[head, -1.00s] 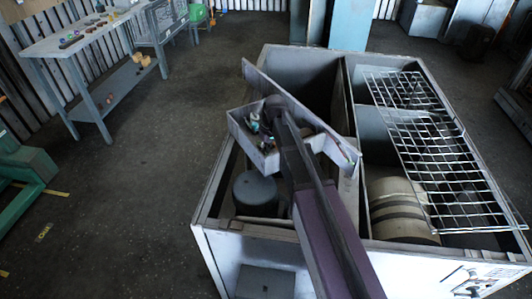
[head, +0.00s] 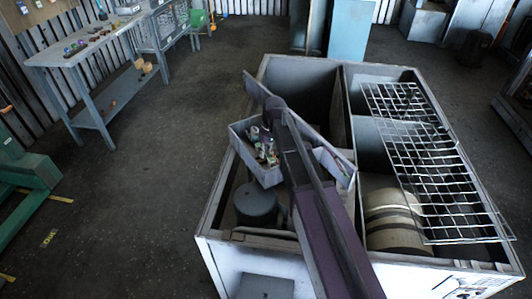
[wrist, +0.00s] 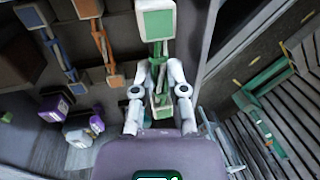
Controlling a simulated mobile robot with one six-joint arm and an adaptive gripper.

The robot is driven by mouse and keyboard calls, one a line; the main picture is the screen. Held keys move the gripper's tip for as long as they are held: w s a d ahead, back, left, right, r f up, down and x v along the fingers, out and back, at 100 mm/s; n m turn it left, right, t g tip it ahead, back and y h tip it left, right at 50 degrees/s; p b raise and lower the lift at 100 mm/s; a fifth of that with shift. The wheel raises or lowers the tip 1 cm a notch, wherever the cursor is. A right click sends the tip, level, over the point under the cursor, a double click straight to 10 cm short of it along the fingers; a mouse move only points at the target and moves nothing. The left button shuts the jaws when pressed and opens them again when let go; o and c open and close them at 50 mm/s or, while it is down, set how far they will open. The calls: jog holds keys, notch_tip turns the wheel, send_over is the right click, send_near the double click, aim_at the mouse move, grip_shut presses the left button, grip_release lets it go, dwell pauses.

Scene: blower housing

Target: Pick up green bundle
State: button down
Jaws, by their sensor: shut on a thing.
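In the head view my arm hides the gripper tips and the green bundle cannot be made out.
A pale tray (head: 240,131) with small coloured pieces sits over the open grey housing (head: 209,205). A wire rack (head: 425,160) covers its right side. Purple pieces (wrist: 79,136) lie low left in the wrist view. A workbench (head: 85,45) stands far left, with clear floor between.

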jog(key=shift+r+p, duration=1.5)
jog(key=shift+r, duration=0.35)
jog(key=shift+r, duration=0.1)
notch_tip(320, 180, up, 11)
jog(key=p, duration=1.1)
jog(key=shift+f, duration=0.2)
